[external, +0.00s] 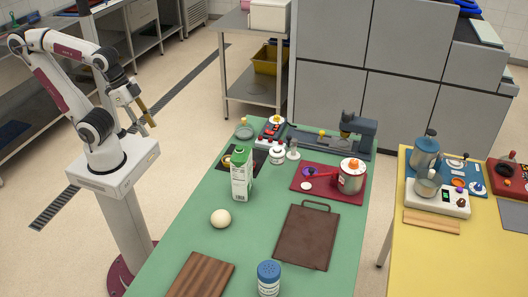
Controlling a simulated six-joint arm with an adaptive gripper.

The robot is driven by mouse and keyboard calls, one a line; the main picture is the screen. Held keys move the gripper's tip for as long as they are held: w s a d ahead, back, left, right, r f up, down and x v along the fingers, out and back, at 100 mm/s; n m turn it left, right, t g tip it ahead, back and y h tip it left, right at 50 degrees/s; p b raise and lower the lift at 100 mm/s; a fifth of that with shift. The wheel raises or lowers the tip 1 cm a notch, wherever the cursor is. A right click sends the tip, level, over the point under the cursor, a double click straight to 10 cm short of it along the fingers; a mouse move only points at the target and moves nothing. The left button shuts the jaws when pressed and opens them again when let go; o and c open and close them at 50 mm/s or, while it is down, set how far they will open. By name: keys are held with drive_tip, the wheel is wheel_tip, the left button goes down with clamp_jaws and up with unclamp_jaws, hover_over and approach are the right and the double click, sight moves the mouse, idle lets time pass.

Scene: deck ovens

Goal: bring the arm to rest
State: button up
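My arm stands on a white pedestal at the left, folded up and over. My gripper (143,114) hangs in the air left of the green table (180,223), above the floor, and touches nothing on the table. A brownish, narrow part shows at its fingertips. It is too small to tell whether this is part of the fingers or a held thing, or whether the fingers are open.
A yellow table (420,260) stands right.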

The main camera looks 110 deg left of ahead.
drive_tip(key=d, duration=0.1)
drive_tip(key=r+m, duration=0.1)
drive_tip(key=d+r+t, duration=0.1)
drive_tip(key=shift+s+d+h, duration=0.3)
drive_tip(key=shift+d, duration=0.05)
